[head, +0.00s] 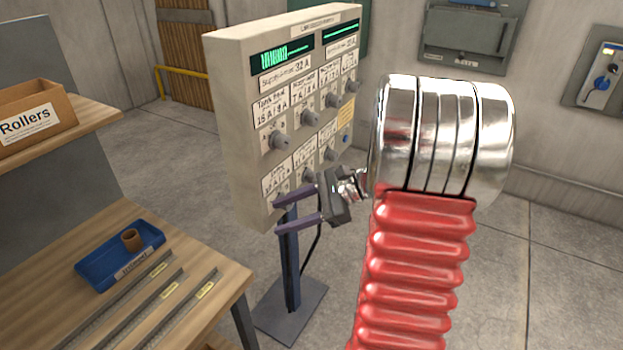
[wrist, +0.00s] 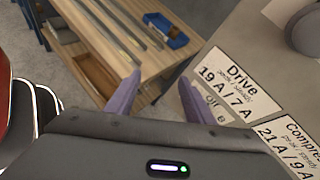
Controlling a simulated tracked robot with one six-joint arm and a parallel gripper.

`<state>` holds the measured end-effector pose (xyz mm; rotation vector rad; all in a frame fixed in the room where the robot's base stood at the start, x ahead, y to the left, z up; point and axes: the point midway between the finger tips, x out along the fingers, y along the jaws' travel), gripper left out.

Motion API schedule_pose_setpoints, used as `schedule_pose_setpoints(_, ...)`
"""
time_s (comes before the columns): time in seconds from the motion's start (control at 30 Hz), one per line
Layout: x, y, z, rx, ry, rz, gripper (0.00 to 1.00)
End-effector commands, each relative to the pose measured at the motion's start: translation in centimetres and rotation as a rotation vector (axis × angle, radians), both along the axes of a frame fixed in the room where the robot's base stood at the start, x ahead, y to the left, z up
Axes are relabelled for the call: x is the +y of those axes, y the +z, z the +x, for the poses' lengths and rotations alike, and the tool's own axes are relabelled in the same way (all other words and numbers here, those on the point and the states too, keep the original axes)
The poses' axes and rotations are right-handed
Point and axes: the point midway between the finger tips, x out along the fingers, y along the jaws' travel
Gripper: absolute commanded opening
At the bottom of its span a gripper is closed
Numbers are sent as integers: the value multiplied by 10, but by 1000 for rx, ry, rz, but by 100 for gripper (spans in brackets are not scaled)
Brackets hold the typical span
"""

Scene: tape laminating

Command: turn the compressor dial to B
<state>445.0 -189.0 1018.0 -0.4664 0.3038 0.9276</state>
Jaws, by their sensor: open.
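The grey-beige control panel (head: 240,150) stands on a dark post and carries two rows of grey round dials, each with a white label. In the wrist view a label (wrist: 285,135) beginning "Compre", marked 21 A / 9 A, sits at the lower right, beside the "Drive" label (wrist: 235,82). The compressor dial cannot be picked out in either view. One grey dial (wrist: 308,35) shows at the upper right of the wrist view. My gripper (head: 277,215) is open and empty at the panel's lower left. It also shows in the wrist view (wrist: 158,80), right finger overlapping an Off/B marking.
A wooden workbench (head: 165,285) with a blue tray (head: 90,270) and metal strips stands left of the panel. A Rollers box (head: 35,110) sits on the shelf above. My red and chrome arm covers the right centre. Grey floor is free behind.

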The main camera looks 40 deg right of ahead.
Motion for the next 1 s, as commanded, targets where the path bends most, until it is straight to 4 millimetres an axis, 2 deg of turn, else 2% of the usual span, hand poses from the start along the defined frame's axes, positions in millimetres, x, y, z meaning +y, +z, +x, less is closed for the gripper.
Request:
schedule_pose_setpoints(0.03, -19, -5, 2, 1, -58, 55, 48)
schedule_pose_setpoints(0.27, -106, -21, 1, -24, -313, 304, 48)
schedule_pose_setpoints(0.4, -162, -34, -10, -61, -462, 450, 48)
schedule_pose_setpoints(0.53, -205, -44, -24, -97, -572, 555, 48)
schedule_pose_setpoints(0.6, -220, -48, -30, -113, -610, 591, 48)
schedule_pose_setpoints(0.7, -231, -51, -35, -127, -640, 621, 48)
schedule_pose_setpoints(1.0, -234, -51, -36, -129, -645, 626, 48)
